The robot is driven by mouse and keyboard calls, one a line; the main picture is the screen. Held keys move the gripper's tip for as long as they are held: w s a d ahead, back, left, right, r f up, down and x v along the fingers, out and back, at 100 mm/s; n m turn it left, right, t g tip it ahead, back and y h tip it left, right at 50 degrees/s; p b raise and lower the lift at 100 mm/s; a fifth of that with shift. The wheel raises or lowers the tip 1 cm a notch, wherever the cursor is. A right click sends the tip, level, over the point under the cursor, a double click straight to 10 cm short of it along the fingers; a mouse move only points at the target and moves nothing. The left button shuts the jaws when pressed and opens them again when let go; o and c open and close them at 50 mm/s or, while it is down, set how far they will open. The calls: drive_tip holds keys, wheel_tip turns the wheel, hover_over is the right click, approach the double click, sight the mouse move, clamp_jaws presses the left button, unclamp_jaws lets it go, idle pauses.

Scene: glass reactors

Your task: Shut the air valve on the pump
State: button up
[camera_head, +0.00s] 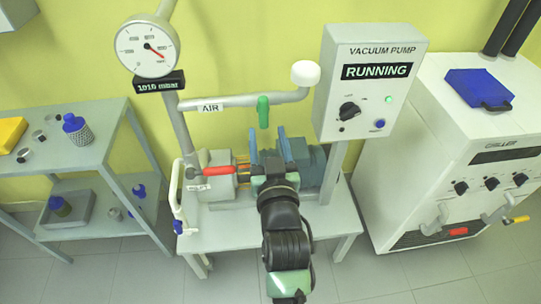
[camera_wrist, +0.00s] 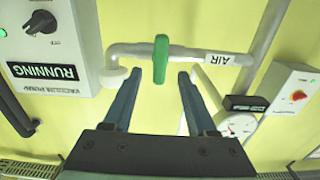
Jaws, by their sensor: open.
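The air valve's green handle (camera_head: 263,111) hangs down from the white pipe (camera_head: 225,101) labelled AIR, crosswise to it. In the wrist view the green handle (camera_wrist: 161,58) also stands across the pipe. My gripper (camera_head: 268,133) is open and empty, its two blue fingers below the handle in the head view. In the wrist view my gripper (camera_wrist: 160,74) has one finger to each side of the handle's line, with gaps on both sides. I cannot tell how far the handle is from the fingertips in depth. The pump (camera_head: 312,165) is partly hidden behind my arm.
The pump control box (camera_head: 365,120) reads RUNNING, close on the right. A round gauge (camera_head: 149,47) with a display of about 1010 mbar stands on the left. A shelf (camera_head: 95,180) and a chiller (camera_head: 440,150) flank the table.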

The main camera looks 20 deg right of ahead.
drive_tip(key=v, duration=0.5)
drive_tip(key=shift+s, duration=0.1)
idle(0.3)
